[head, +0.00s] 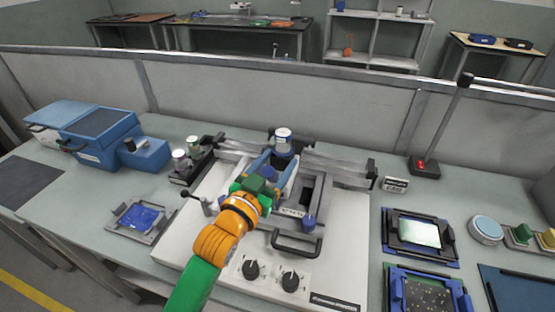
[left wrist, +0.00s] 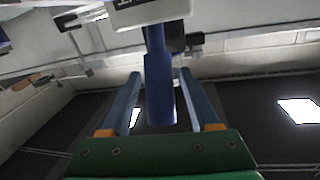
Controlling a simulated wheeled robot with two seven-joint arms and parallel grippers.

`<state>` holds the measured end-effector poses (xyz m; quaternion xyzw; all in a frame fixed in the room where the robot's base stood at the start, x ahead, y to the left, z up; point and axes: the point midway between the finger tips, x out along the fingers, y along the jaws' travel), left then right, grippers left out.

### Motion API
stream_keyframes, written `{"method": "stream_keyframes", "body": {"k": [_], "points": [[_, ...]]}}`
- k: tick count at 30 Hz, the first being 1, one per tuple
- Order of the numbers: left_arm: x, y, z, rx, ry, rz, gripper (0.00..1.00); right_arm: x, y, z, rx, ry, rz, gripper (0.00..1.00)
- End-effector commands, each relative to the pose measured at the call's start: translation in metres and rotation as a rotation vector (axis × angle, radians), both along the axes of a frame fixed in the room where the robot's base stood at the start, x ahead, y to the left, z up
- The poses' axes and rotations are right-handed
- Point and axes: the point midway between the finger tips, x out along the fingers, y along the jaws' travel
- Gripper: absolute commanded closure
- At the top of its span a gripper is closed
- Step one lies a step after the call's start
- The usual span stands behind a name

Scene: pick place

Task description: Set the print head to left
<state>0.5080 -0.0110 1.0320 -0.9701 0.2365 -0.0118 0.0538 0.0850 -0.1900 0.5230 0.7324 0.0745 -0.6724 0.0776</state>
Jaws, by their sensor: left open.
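The printing machine (head: 215,245) has a white base plate. Its print head (head: 284,152), with a blue and white cylinder on top, stands at the rear middle by the cross rail. My left gripper (head: 278,162) is just in front of it, fingers spread and pointing away from me. In the left wrist view, a blue post (left wrist: 160,90) under a white labelled body (left wrist: 155,12) shows between the two open fingers; I cannot tell whether they touch it. My gripper and arm hide part of the machine's middle. My right gripper is not in view.
A blue knob (head: 309,222) and a black handle (head: 297,244) are at the machine's front. Two small jars (head: 187,152) stand left of the machine. A blue box (head: 100,138) is farther left, and framed trays (head: 420,236) lie to the right. A low partition (head: 260,95) runs behind.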

Motion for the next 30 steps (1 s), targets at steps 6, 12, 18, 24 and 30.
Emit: {"method": "stream_keyframes", "body": {"k": [6,12,18,24,30], "points": [[0.0021,-0.0011,-0.0003,0.001,0.0,0.0,0.38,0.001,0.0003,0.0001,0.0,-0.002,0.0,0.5],[0.0019,-0.0008,-0.0004,0.0,0.001,0.0,0.79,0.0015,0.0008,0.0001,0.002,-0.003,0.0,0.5],[0.0018,-0.0008,-0.0005,0.0,0.001,0.0,1.0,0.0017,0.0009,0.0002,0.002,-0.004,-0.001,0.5],[0.0019,-0.0007,-0.0006,0.001,0.002,0.001,1.0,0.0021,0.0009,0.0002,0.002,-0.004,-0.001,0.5],[0.0019,-0.0007,-0.0007,0.001,0.002,0.001,1.0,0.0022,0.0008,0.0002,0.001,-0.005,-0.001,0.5]]}}
